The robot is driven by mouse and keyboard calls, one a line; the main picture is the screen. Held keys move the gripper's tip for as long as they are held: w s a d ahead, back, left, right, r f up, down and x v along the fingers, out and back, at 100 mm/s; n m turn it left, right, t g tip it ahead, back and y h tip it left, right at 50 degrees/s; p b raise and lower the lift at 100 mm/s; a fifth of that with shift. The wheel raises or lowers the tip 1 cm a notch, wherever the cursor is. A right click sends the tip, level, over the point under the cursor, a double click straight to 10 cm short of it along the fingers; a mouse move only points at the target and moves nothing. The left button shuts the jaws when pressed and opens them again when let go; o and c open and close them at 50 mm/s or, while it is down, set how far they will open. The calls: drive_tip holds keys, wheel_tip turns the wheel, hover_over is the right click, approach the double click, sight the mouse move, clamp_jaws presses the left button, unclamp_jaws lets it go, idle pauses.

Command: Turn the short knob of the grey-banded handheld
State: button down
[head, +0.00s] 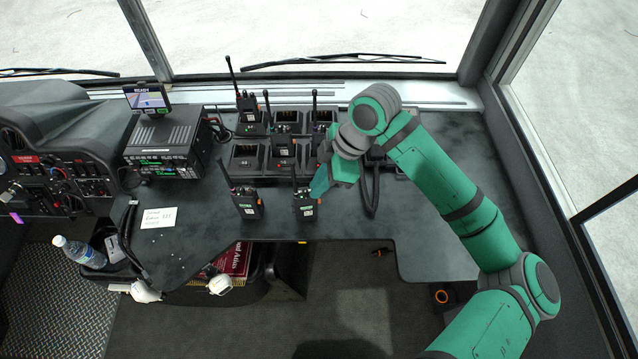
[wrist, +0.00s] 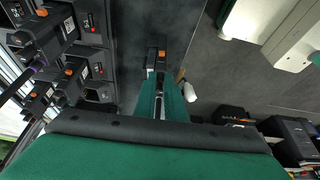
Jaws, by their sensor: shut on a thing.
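Two black handhelds stand on the dark desk in front of the charger rack, the left one (head: 247,205) and the right one (head: 306,207), each with a long antenna. Their band colours are too small to tell. My gripper (head: 317,188) reaches down from the right to the top of the right handheld. In the wrist view my green fingers (wrist: 161,92) are closed at the top of this handheld (wrist: 156,56), beside an orange spot. They are shut on what appears to be its short knob, which the fingers mostly hide.
A charger rack (head: 248,158) holds several more handhelds behind, close to my gripper. A radio unit (head: 165,147) with a small screen (head: 147,98), a paper note (head: 159,217) and a bottle (head: 78,251) are at left. The desk's right side is mostly clear under my arm.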

drive_tip(key=shift+n, duration=0.5)
drive_tip(key=c, duration=1.8)
unclamp_jaws()
drive_tip(key=v, duration=1)
drive_tip(key=shift+w+r, duration=0.25)
drive_tip(key=shift+r, duration=0.1)
drive_tip(key=shift+d, duration=0.1)
